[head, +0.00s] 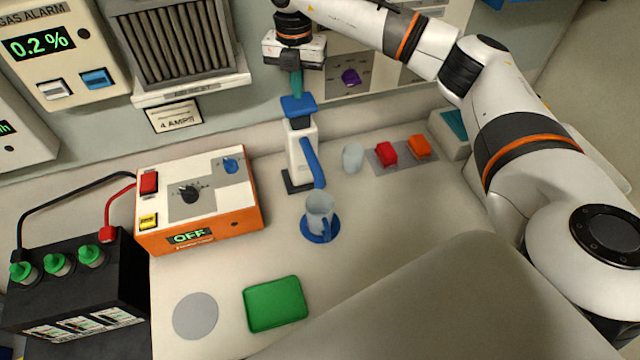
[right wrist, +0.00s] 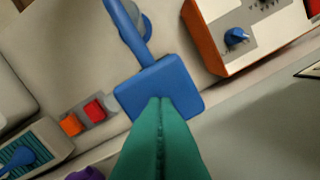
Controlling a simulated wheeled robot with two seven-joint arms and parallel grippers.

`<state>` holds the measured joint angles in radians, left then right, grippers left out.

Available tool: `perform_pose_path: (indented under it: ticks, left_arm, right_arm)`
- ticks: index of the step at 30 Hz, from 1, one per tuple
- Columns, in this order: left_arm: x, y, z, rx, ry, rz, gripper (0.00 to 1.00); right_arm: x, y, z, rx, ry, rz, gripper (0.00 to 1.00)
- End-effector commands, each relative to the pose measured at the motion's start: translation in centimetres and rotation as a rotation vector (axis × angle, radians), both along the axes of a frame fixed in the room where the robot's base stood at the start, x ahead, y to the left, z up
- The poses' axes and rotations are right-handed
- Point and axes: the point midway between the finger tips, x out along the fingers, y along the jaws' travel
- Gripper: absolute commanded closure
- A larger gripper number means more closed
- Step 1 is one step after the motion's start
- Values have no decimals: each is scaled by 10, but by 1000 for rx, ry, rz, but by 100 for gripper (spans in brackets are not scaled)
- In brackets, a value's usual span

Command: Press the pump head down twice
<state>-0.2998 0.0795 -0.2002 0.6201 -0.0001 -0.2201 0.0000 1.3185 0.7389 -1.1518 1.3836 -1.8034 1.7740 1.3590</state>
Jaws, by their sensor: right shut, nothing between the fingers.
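The pump is a white upright body (head: 301,152) with a blue spout that slopes down toward a cup. Its flat blue pump head (head: 299,106) is on top; the pump head also shows in the right wrist view (right wrist: 182,88). My right gripper (head: 297,92) is shut and empty, with its green fingers pointing down at the pump head. In the right wrist view the closed fingertips (right wrist: 160,100) overlap the pump head; I cannot tell whether they touch it. A grey-white cup (head: 320,207) stands on a blue disc (head: 318,236) below the spout. My left gripper is not in view.
An orange-sided charger box (head: 245,205) stands left of the pump, and a black battery (head: 100,290) is at the far left. A pale cup (head: 353,157) and red (head: 386,152) and orange blocks (head: 419,146) are to the right. A green tray (head: 275,303) lies in front.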

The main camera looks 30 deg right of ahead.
Motion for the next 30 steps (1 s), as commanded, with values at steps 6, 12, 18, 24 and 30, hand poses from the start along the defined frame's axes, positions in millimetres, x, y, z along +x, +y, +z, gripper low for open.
perform_pose_path:
  ticks: [6,12,18,24,30]
  left_arm:
    - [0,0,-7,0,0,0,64]
    - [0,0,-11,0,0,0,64]
    - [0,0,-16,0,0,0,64]
    - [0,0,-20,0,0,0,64]
    - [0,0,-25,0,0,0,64]
  right_arm:
    - [0,0,-10,-1,1,0,100]
    - [0,0,-17,-1,1,0,100]
    - [0,0,-24,-1,1,0,100]
    - [0,0,-31,-1,1,0,100]
    - [0,0,-38,-1,1,0,100]
